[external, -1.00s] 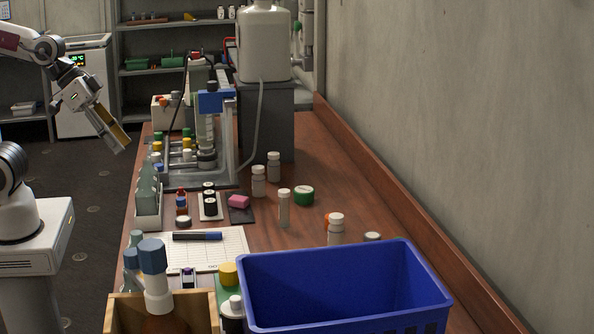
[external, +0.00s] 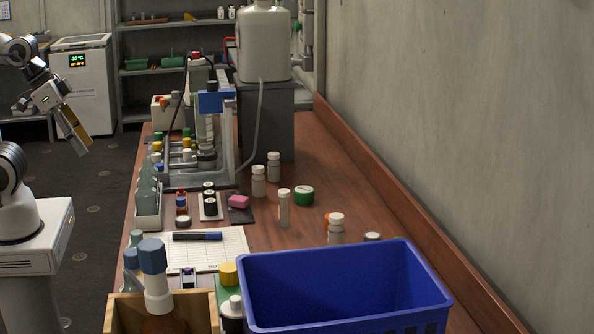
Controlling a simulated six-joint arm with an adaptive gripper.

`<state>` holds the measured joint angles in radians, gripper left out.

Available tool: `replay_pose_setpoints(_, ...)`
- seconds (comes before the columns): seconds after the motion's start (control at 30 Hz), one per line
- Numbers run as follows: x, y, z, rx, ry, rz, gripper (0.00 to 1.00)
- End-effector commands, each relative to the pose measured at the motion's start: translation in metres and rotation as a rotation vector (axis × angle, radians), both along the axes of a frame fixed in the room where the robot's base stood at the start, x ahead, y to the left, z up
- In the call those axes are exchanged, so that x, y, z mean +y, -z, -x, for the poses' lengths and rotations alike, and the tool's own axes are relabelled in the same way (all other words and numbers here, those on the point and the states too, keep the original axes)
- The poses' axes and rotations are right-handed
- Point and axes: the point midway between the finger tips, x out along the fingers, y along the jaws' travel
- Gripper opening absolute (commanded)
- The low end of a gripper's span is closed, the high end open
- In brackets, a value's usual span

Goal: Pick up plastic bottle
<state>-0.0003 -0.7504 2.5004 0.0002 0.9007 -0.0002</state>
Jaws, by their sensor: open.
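Several small plastic bottles stand upright on the wooden bench; I cannot tell which one the task means. Two white-capped bottles (external: 258,181) (external: 274,167) stand near the grey box. A slim clear bottle with a white cap (external: 284,208) stands nearer the camera. Another white-capped bottle (external: 336,229) stands behind the blue crate, partly hidden by it. My gripper (external: 82,145) is at the left, off the bench and above the floor, pointing down and to the right. It is open, with nothing seen in it, well apart from all the bottles.
The blue crate (external: 345,252) fills the bench front, beside a wooden box (external: 125,312). A large white jug (external: 264,45) and a rack (external: 228,140) stand farther back. The right side of the bench is mostly clear.

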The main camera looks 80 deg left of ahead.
Motion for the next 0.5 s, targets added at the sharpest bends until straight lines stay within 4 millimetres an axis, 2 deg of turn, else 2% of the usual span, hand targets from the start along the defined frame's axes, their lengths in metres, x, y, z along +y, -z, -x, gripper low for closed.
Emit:
replay_pose_setpoints(0.33,0.000,0.000,-0.003,-0.003,-0.001,0.000,0.44)
replay_pose_setpoints(0.5,0.002,-0.001,-0.019,-0.020,-0.010,0.001,0.44)
